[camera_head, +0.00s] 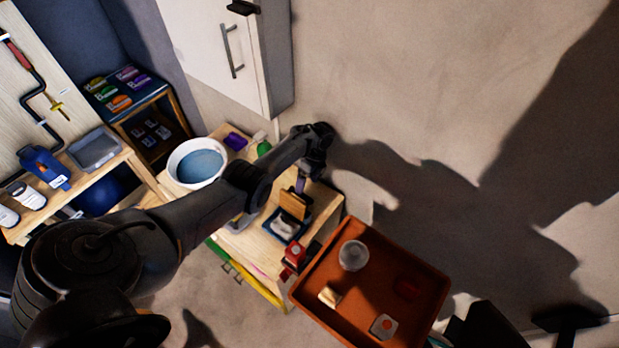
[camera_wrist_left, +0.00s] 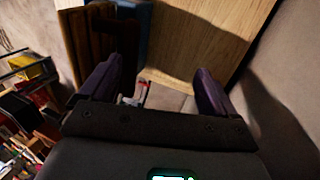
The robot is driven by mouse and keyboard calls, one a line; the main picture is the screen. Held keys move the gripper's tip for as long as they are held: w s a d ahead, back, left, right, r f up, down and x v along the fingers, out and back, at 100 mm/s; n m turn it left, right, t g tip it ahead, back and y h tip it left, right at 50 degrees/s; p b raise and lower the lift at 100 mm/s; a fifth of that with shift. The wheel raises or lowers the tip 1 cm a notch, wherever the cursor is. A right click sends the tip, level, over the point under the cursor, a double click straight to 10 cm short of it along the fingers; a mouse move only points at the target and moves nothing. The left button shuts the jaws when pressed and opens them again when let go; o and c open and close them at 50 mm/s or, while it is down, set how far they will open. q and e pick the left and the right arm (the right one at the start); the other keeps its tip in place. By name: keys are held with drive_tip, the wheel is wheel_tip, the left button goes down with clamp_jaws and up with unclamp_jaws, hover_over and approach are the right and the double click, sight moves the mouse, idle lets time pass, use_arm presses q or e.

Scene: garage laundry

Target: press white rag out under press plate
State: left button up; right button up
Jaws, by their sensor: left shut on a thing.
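The white rag (camera_head: 284,228) lies in a small blue tray (camera_head: 272,234) on the wooden worktop, partly visible below the press plate. The wooden press plate (camera_head: 294,206) stands tilted over the tray's far side. My left gripper (camera_head: 302,186) reaches down at the plate's upper edge, shut on the press plate; the exact contact is hard to see. In the left wrist view my left gripper's fingers (camera_wrist_left: 158,90) stand wide apart, and the rag cannot be made out.
A red item (camera_head: 293,254) is near the worktop's front corner. An orange-brown tray (camera_head: 420,279) with a clear cup (camera_head: 353,255) lies to the right. The wall is close behind.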

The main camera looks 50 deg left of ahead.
use_arm(q)
drive_tip(key=shift+s+d+f, duration=0.25)
drive_tip(key=shift+s+f, duration=0.65)
drive_tip(key=shift+f, duration=0.25)
drive_tip(key=shift+c, duration=0.3)
use_arm(e)
drive_tip(key=shift+f, duration=0.15)
use_arm(q)
drive_tip(key=shift+r, duration=0.55)
drive_tip(key=shift+c, duration=1.1)
drive_tip(key=p+v, duration=0.1)
drive_tip(key=v, duration=0.2)
drive_tip(key=d+p+v, duration=0.1)
drive_tip(key=v, duration=0.2)
drive_tip(key=shift+s+d+r+p, duration=0.1)
drive_tip(key=shift+p, duration=0.25)
drive_tip(key=shift+c, duration=0.4)
drive_tip(key=w+d+r+p, duration=0.2)
drive_tip(key=d+r, duration=0.4)
drive_tip(key=d, duration=0.4)
drive_tip(key=shift+w+d+r+p, duration=0.15)
drive_tip(key=shift+w+p, duration=0.1)
drive_tip(key=shift+p, duration=0.35)
use_arm(e)
drive_tip(key=shift+w+v, duration=0.15)
drive_tip(key=shift+v, duration=1.25)
drive_tip(key=shift+w+v, duration=0.1)
drive_tip(key=shift+v, duration=1.3)
drive_tip(key=shift+d, duration=0.1)
